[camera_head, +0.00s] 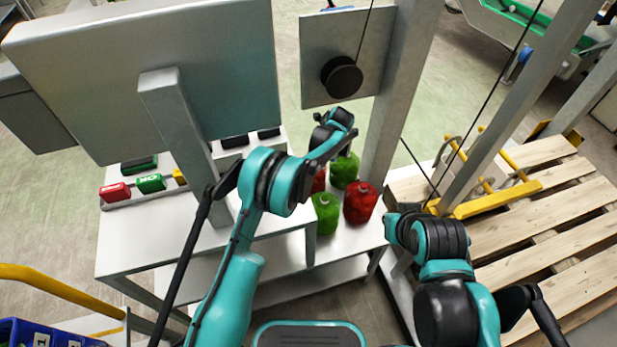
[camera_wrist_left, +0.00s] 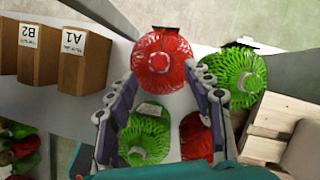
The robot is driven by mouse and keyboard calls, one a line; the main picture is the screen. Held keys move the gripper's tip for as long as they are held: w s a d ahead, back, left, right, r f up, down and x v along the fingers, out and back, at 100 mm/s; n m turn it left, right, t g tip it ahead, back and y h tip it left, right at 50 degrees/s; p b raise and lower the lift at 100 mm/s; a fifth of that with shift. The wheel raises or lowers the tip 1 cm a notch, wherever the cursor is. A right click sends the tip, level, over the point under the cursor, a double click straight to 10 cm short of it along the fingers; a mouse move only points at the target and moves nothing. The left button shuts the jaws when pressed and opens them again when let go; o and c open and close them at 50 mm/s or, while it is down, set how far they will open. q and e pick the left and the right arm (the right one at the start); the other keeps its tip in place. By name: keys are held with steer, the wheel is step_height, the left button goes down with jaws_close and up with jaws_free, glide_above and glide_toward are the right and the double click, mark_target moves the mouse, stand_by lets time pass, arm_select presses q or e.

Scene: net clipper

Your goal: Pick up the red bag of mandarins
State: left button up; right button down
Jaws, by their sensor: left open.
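In the left wrist view a red bag of mandarins (camera_wrist_left: 165,58) lies at the top centre, beyond and between my fingertips. My left gripper (camera_wrist_left: 164,75) is open and empty, its fingers spread above the bags. A second red bag (camera_wrist_left: 195,138) is at the lower right, partly behind the right finger. In the head view one red bag (camera_head: 360,203) stands at the front right of the group. Another red bag (camera_head: 319,182) is mostly hidden behind my left arm.
Green bags (camera_head: 326,213) (camera_head: 344,170) stand beside the red ones on a white table (camera_head: 275,245). Brown boxes (camera_wrist_left: 84,60) stand left of them in the wrist view. A grey post (camera_head: 388,110) rises behind the bags. A wooden pallet (camera_head: 545,235) is at the right.

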arm_select(q)
steer(key=shift+w+f, duration=0.1)
steer(key=shift+f, duration=0.3)
steer(key=b+x, duration=0.1)
steer(key=x, duration=0.1)
steer(key=b+x, duration=0.1)
steer(key=shift+w+a+f, duration=0.25)
steer(key=shift+a, duration=0.15)
steer(key=shift+w+a+f, duration=0.1)
steer(key=shift+w+f, duration=0.1)
steer(key=shift+f, duration=0.2)
steer(key=shift+r, duration=0.1)
steer(key=shift+c, duration=0.6)
jaws_close()
